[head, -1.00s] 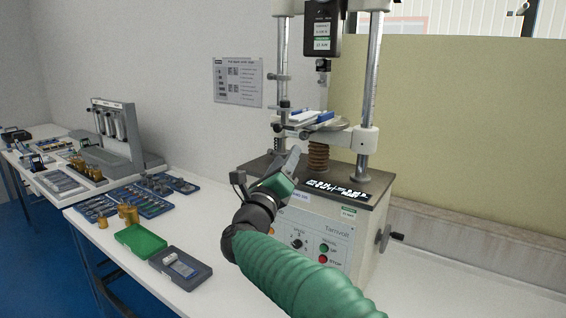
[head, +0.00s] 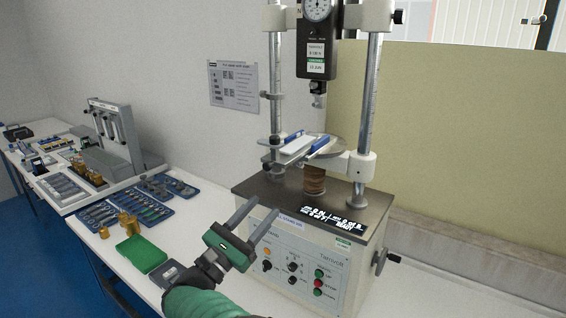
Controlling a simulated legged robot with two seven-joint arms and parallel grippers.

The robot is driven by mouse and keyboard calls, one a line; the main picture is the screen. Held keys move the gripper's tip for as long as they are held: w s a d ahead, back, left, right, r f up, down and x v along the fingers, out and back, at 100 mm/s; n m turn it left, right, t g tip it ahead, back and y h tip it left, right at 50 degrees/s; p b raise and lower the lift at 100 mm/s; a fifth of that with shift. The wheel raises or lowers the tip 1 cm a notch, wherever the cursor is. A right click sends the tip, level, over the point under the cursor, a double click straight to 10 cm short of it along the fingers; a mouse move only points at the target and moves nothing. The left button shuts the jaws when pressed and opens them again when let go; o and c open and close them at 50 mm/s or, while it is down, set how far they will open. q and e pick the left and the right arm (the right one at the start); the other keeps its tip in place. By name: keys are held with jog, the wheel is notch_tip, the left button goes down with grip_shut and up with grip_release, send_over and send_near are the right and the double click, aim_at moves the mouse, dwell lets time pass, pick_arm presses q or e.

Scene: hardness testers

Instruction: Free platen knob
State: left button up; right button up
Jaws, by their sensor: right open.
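The hardness tester has a round grey platen (head: 336,148) on a brown threaded screw (head: 315,182) between two steel columns. A white and blue item (head: 299,146) lies on the platen. Small dark fittings (head: 272,143) show at the left column beside the platen; I cannot tell which is the platen knob. My right gripper (head: 266,206) is open and empty, its two fingers pointing up and away over the tester's front edge, apart from the platen. My left gripper is not in view.
The control panel (head: 293,270) faces me below the gripper. A crank handle (head: 388,257) sticks out at the right side. A force gauge (head: 317,45) hangs above the platen. A green tray (head: 140,252) and blue tool trays (head: 110,210) lie on the table at left.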

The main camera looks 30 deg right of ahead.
jog(key=p, duration=0.3)
send_near(296, 166)
jog(key=x, duration=0.7)
jog(key=shift+w+d, duration=0.1)
jog(key=shift+d, duration=0.3)
jog(key=shift+w+d, duration=0.2)
jog(key=shift+a+r, duration=0.1)
jog(key=shift+c, duration=1.2)
jog(key=shift+a, duration=0.1)
jog(key=shift+c, duration=1.1)
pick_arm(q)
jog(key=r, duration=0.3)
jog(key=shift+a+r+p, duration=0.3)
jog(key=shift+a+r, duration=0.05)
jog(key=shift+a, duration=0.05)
pick_arm(e)
jog(key=shift+s+r, duration=0.1)
jog(key=shift+s, duration=0.05)
grip_shut()
